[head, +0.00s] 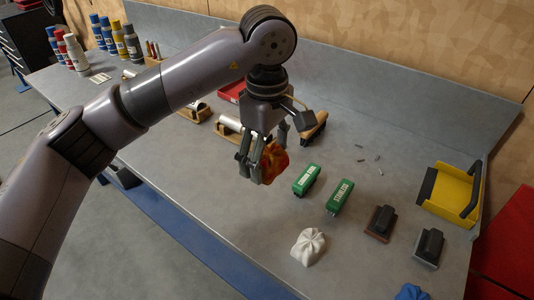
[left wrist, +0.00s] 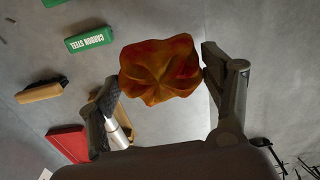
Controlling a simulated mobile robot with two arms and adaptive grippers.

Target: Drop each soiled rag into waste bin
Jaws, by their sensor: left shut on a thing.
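My left gripper (head: 255,165) is shut on a crumpled orange-brown rag (head: 273,160) and holds it over the grey bench. In the left wrist view the rag (left wrist: 160,70) sits between the two fingers. A white crumpled rag (head: 308,246) lies on the bench near the front edge, apart from the gripper. A blue crumpled rag (head: 411,292) is cut off at the bottom edge of the head view. I cannot make out a waste bin for certain. My right gripper is not in view.
Two green boxes (head: 340,198) stand just right of the gripper. Two dark-handled blocks (head: 380,223) and a yellow tray (head: 452,192) are at the right. A red surface (head: 508,235) borders the bench.

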